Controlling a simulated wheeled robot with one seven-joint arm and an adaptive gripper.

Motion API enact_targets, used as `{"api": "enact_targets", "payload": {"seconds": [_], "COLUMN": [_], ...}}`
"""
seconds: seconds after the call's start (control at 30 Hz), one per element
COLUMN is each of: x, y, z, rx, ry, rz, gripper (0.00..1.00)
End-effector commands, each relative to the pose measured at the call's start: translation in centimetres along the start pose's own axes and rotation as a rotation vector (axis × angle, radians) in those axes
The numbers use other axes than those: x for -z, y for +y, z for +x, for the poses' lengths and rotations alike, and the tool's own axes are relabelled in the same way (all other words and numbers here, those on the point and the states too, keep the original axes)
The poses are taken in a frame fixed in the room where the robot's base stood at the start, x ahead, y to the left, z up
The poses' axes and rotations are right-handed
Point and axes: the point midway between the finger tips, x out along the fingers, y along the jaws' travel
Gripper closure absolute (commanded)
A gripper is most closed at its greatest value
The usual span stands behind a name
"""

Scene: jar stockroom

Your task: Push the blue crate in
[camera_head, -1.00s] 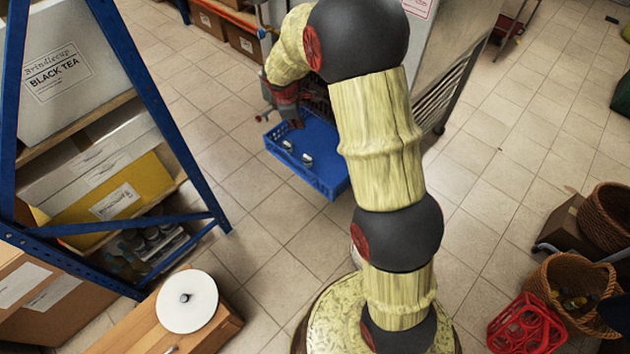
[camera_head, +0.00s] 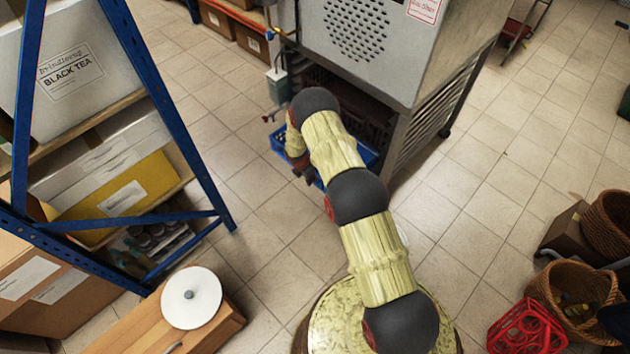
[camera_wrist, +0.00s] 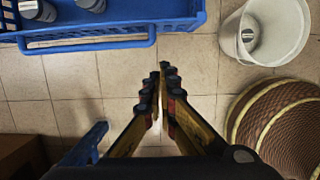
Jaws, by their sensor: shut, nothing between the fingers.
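The blue crate (camera_head: 369,156) sits low at the open bottom of the grey metal cabinet (camera_head: 360,35), partly hidden by my arm. In the wrist view, the blue crate (camera_wrist: 112,20) is at the top left, with a bar handle along its near side and dark jars with grey lids inside. My gripper (camera_head: 308,178) is low at the crate's near side in the head view. In the wrist view, my gripper (camera_wrist: 164,72) is shut and empty, with bare floor between its tips and the crate's handle. The fingertips lie right of the handle's end.
A white bucket (camera_wrist: 265,35) with a jar in it and a woven basket (camera_wrist: 285,125) stand at the right of the wrist view. A blue-framed shelf (camera_head: 165,110) stands on the left. A red bottle carrier (camera_head: 527,330) lies lower right. Tiled floor is open around.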

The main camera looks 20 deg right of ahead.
Motion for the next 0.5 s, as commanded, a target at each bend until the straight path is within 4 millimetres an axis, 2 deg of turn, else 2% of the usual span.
{"api": "enact_targets", "payload": {"seconds": [0.5], "x": [0.1], "y": [-0.2], "z": [9.8], "rx": [0.002], "ry": [0.001], "rz": [0.003], "gripper": [1.00]}}
